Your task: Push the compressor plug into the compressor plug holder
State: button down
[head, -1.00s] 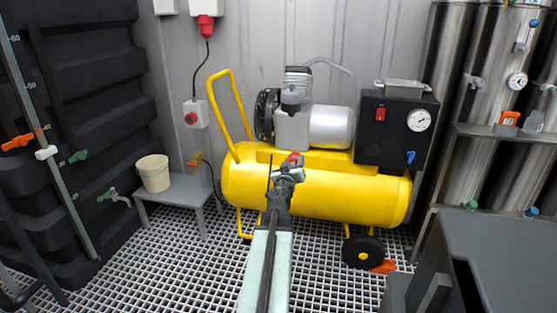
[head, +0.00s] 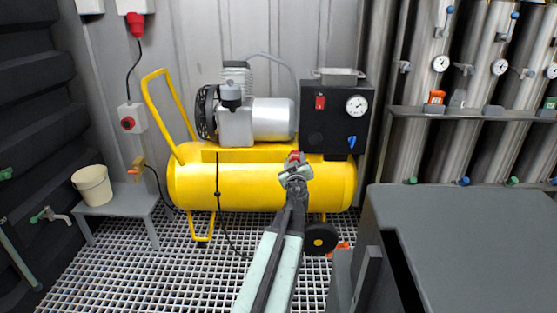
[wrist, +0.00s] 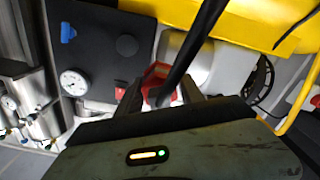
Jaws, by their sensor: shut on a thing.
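My gripper (head: 296,172) is in front of the yellow compressor tank in the head view, shut on a red plug. The red plug (head: 295,157) shows at the gripper's tip; in the wrist view it sits between the fingers (wrist: 155,80), partly hidden by a thick black cable (wrist: 190,45). The yellow compressor (head: 255,183) stands behind, with its motor and silver cylinder on top. I cannot tell for certain which part is the plug holder; a small yellow fitting (head: 138,166) on the wall at left has a black cable beside it.
A grey bench with a white bucket (head: 92,186) stands at left. A red plug (head: 136,24) hangs in a wall box above a switch box (head: 131,118). A dark grey block (head: 465,240) fills the right front. Steel vessels stand behind it. The grating floor at left is clear.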

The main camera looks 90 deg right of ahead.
jog(key=s, duration=0.9)
jog(key=shift+s+d+f+n, duration=0.15)
jog(key=shift+d+f+n, duration=0.05)
jog(key=shift+d+n, duration=0.1)
